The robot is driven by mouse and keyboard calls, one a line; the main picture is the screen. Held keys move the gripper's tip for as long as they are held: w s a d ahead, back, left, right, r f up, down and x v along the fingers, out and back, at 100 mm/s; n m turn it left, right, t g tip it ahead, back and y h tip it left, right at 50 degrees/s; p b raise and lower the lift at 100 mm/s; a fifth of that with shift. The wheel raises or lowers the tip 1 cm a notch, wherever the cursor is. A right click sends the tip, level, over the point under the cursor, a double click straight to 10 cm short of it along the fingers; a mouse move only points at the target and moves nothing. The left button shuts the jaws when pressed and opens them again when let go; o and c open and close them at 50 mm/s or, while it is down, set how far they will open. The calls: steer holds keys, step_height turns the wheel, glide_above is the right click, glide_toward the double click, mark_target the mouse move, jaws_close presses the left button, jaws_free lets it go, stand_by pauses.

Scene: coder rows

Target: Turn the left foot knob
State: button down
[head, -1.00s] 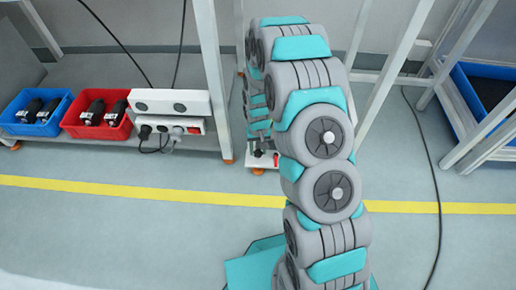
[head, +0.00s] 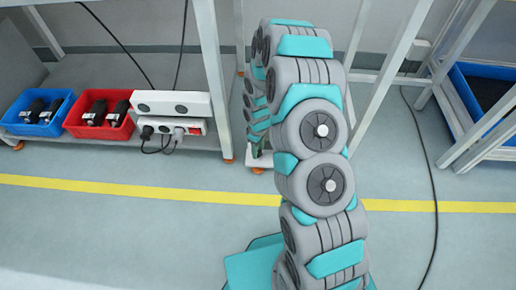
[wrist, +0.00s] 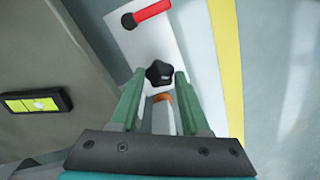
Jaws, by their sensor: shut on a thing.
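The black star-shaped foot knob (wrist: 159,73) sits on a white plate (wrist: 150,45) in the wrist view, in the middle of the picture. My gripper (wrist: 158,80) has its two green fingers on either side of the knob, shut on it. An orange foot (wrist: 163,98) shows between the fingers just below the knob. In the head view my gripper (head: 257,149) is low behind my arm, at the base of the rack leg. The knob itself is hidden there.
A red-handled lever (wrist: 150,12) is on the same plate beyond the knob. In the head view a blue bin (head: 38,112), a red bin (head: 98,115) and a power strip (head: 175,125) stand on the low shelf at left. A yellow line (head: 130,189) crosses the open floor.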

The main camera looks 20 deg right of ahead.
steer(key=shift+r+n, duration=0.1)
steer(key=shift+n, duration=0.5)
steer(key=c, duration=0.7)
jaws_free()
step_height(320, 180, up, 7)
steer(key=shift+w+f, duration=0.15)
steer(key=shift+f, duration=0.05)
steer(key=shift+r+p, duration=0.3)
steer(key=shift+r, duration=0.25)
